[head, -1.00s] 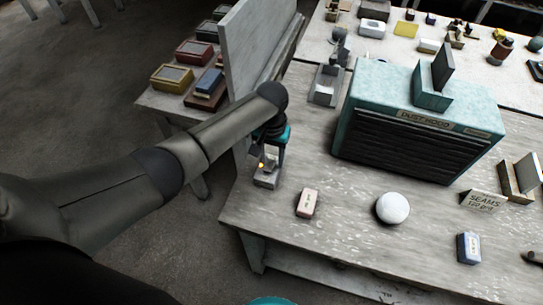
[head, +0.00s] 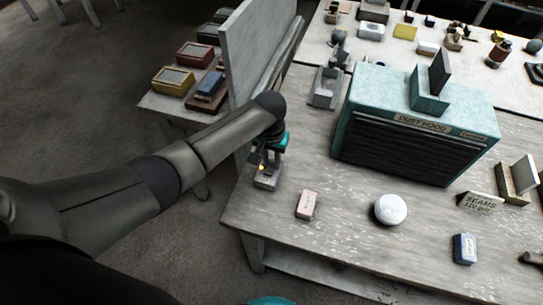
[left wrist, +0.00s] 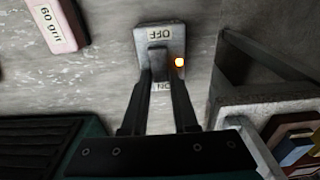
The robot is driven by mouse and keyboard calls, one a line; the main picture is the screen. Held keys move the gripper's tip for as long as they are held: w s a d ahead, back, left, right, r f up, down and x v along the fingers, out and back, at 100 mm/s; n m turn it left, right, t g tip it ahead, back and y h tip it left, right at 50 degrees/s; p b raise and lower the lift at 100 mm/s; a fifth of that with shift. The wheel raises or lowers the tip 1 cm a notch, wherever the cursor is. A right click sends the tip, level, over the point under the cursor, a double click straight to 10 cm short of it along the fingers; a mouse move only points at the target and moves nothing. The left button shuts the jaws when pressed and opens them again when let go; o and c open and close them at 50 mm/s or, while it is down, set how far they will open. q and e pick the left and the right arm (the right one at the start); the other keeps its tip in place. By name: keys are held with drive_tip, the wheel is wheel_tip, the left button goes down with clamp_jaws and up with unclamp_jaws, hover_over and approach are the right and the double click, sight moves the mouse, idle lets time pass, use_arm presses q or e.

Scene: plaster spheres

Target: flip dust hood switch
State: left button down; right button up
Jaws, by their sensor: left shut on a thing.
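The dust hood switch is a small grey box (head: 267,182) on the near left corner of the workbench. In the left wrist view the switch box (left wrist: 143,40) has an OFF label at the top, a partly hidden ON label below, and a lit amber lamp (left wrist: 179,62). Its grey lever (left wrist: 158,57) stands between the labels; I cannot tell which way it is set. My left gripper (left wrist: 160,75) is shut on the lever, its fingers reaching across the ON side. The teal dust hood (head: 405,125), with dark slats, stands further right.
A pink 60 grit block (head: 306,205), a white plaster sphere (head: 390,209) and a blue block (head: 464,249) lie on the workbench (head: 340,235). An upright grey panel (head: 252,55) stands behind my left arm. Bare bench lies between switch and pink block.

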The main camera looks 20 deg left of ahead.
use_arm(q)
drive_tip(key=shift+s+r+t+p, duration=0.25)
drive_tip(key=shift+s+t+p, duration=0.2)
drive_tip(key=shift+t+p, duration=1.05)
drive_tip(key=shift+f+t+p, duration=0.15)
drive_tip(key=shift+t+p, duration=0.35)
drive_tip(key=shift+p, duration=0.5)
drive_tip(key=c, duration=0.7)
unclamp_jaws()
drive_tip(key=shift+p+v, duration=1.6)
drive_tip(key=shift+v, duration=6.05)
drive_tip(key=shift+a, duration=0.1)
